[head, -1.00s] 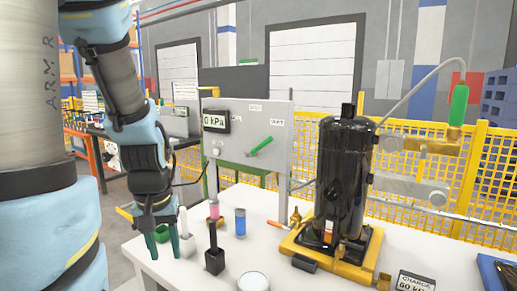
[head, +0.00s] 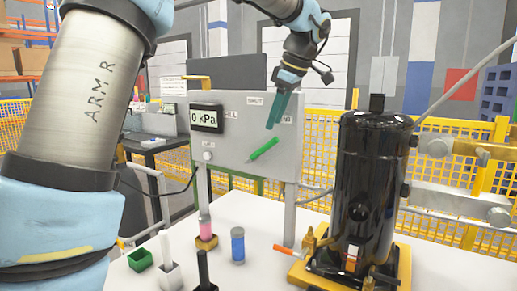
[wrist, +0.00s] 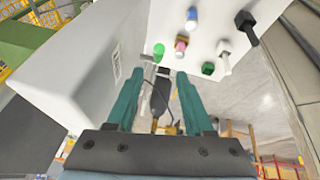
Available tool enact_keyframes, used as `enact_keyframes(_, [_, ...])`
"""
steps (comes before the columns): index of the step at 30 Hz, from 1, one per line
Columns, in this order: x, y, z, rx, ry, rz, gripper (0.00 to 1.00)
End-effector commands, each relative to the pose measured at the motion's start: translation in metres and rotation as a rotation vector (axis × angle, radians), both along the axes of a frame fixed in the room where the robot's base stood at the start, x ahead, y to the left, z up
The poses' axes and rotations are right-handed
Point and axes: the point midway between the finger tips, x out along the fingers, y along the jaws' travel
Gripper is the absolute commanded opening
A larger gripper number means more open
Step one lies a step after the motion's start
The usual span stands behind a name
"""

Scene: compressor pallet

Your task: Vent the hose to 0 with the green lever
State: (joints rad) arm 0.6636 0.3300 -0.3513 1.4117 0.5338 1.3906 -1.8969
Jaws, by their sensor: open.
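The green lever (head: 263,149) is on the front of the grey panel (head: 235,175), tilted with its upper end to the right. My gripper (head: 271,126) is open and empty, pointing down in front of the panel's upper right, just above the lever. In the wrist view my gripper (wrist: 158,80) shows two teal fingers apart. A green rounded end, apparently the lever (wrist: 158,49), shows beyond the gap between them. The head view does not show whether the fingers touch the lever.
A black tank (head: 373,185) stands on a yellow base right of the panel. A blue vial (head: 238,247), pink vial (head: 206,228) and small holders stand on the white table (head: 262,210) below. Yellow mesh fencing (head: 322,150) runs behind. Small labels surround the lever.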

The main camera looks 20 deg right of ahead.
Motion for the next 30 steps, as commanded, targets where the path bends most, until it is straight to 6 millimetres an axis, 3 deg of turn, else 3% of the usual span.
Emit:
enact_keyframes(5, [0.003, -0.001, -0.007, -0.004, -0.008, 0.019, 0.52])
enact_keyframes(21, [0.035, 0.015, -0.087, -0.003, -0.004, 0.016, 0.52])
enact_keyframes(30, [0.039, 0.017, -0.096, -0.006, -0.007, 0.016, 0.52])
